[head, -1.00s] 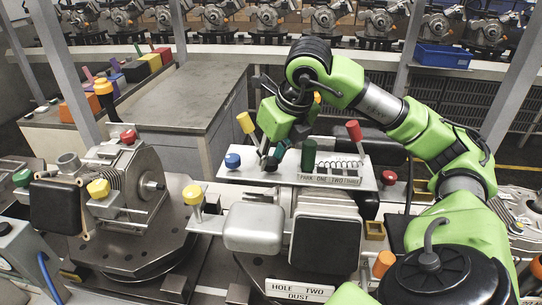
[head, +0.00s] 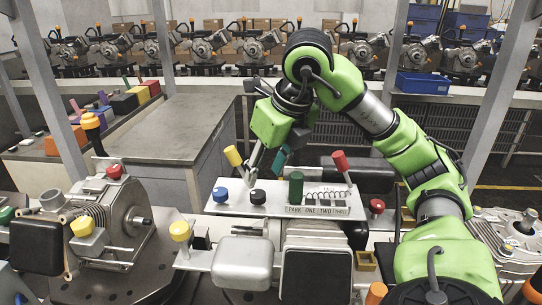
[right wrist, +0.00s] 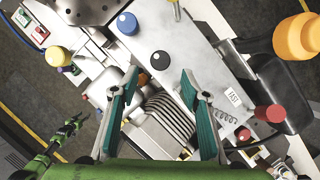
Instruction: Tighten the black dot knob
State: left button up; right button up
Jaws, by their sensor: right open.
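The black knob (head: 258,196) sits on the light plate (head: 225,207), between the blue knob (head: 220,195) and the dark green cylinder (head: 296,187). My right gripper (head: 263,173) is open and empty, just above the black knob and apart from it. In the right wrist view the black knob (right wrist: 160,60) shows round and unobstructed, just beyond the gap between the two teal-padded fingers (right wrist: 160,77). My left gripper is out of the head view; a small green arm with dark fingers (right wrist: 70,128) shows at the lower left of the wrist view, its opening unclear.
A yellow-tipped lever (head: 233,156) stands close to the left finger, and a red-tipped lever (head: 340,161) stands on the plate's right. A coil lies between. A red knob (head: 376,206) is beside the plate. A machine with yellow and red knobs (head: 115,172) stands left.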

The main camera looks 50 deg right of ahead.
jog(key=shift+v, duration=2.3)
